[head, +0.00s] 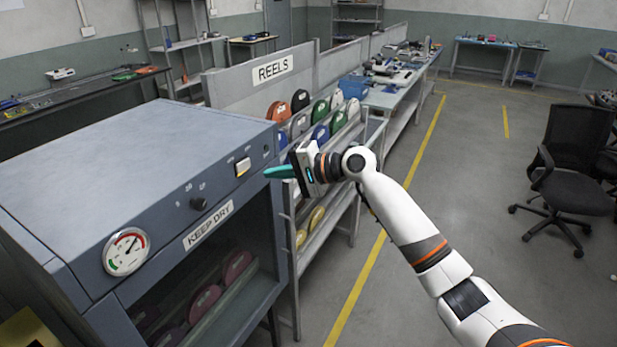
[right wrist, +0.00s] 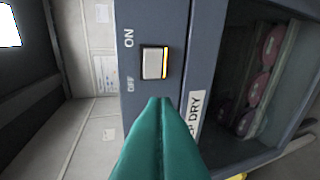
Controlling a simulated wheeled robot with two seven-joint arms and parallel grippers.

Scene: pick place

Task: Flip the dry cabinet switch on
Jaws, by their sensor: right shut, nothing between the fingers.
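The dry cabinet (head: 110,165) is a grey-blue box with a slanted front panel. Its switch (head: 243,167) is a pale rocker near the panel's right end. In the right wrist view the switch (right wrist: 154,63) shows a yellow-orange edge, with ON and OFF printed beside it; I cannot tell its position for sure. My right gripper (head: 272,172) is shut and empty, its teal fingers pointing at the panel just right of the switch. In the right wrist view the fingertips (right wrist: 160,101) appear just below the switch, on the OFF side; contact is unclear. My left gripper is not in view.
The panel also holds a black knob (head: 198,203), a round gauge (head: 126,251) and a KEEP DRY label (head: 208,225). Reels lie behind the cabinet's window. A reel rack (head: 325,150) stands behind my right gripper. Open floor with yellow lines and a black chair (head: 572,180) are at right.

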